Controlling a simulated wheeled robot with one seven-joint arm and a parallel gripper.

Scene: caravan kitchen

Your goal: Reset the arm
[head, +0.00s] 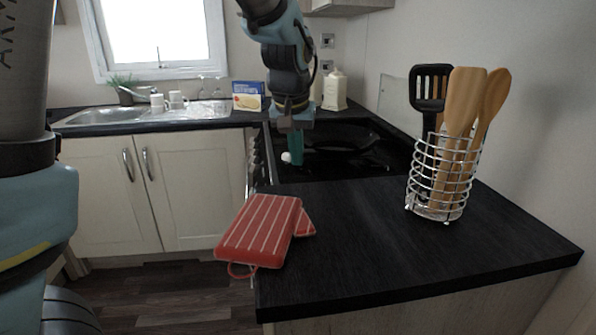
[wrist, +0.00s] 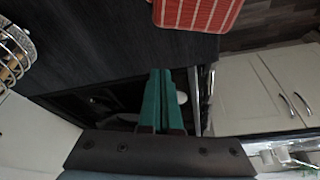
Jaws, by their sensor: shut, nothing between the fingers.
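The shut fingers also show in the wrist view (wrist: 162,98), pointing over the dark counter. The gripper appears apart from the surfaces below it.
A red striped oven mitt (head: 262,230) lies at the counter's left edge, partly overhanging. A wire holder (head: 440,180) with wooden and black utensils stands at the right. The counter (head: 370,240) between them is clear. A sink (head: 120,115) and a blue box (head: 247,95) are at the back.

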